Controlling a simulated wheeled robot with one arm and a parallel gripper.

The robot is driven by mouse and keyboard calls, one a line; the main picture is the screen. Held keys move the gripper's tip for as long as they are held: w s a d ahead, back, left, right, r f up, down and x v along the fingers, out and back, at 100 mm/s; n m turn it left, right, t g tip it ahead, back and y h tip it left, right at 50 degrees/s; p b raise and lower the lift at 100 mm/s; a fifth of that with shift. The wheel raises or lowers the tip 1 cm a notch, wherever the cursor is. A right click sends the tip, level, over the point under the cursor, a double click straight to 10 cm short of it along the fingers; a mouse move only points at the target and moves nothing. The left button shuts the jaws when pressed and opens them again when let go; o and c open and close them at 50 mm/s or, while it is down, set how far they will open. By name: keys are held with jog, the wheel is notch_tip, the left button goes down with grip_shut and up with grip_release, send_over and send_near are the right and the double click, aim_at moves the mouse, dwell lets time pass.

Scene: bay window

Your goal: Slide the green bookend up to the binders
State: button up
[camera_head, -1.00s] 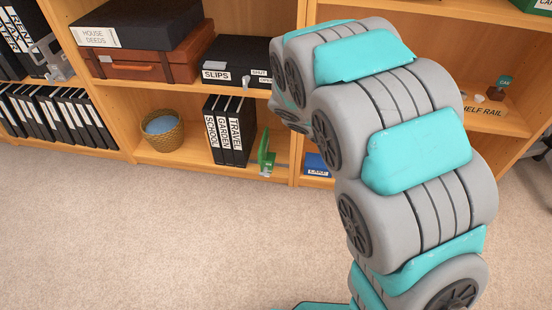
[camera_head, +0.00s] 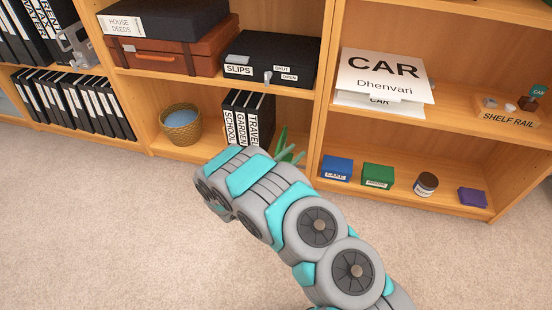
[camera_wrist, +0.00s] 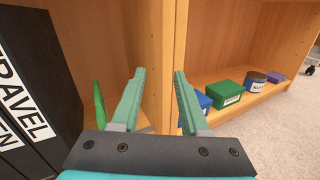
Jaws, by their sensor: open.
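The green bookend (camera_head: 281,140) stands on the lower shelf just right of the binders (camera_head: 236,105). My arm hides its lower part in the head view. In the wrist view the bookend (camera_wrist: 99,105) is a thin green upright plate left of my left finger. A gap separates it from the TRAVEL binder (camera_wrist: 38,70). The binders are black, upright, and labelled SCHOOL, GARDEN and TRAVEL. My gripper (camera_wrist: 160,75) is open with nothing between its fingers. In the head view its teal fingertips (camera_head: 290,154) show near the bookend, on its right side.
A wooden upright divider (camera_wrist: 168,35) stands straight beyond my open fingers. Right of it are a blue box (camera_head: 337,169), a green box (camera_head: 378,176), a jar (camera_head: 426,185) and a purple box (camera_head: 472,197). A basket (camera_head: 181,125) stands left of the binders.

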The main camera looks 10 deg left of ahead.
aim_at(276, 155)
jog(key=s+a+f+n+t+y, duration=0.2)
jog(key=a+f+n+y, duration=0.2)
jog(key=a+f, duration=0.5)
jog(key=shift+b+x, duration=0.4)
jog(key=shift+x, duration=3.35)
jog(key=shift+a, duration=0.15)
grip_shut()
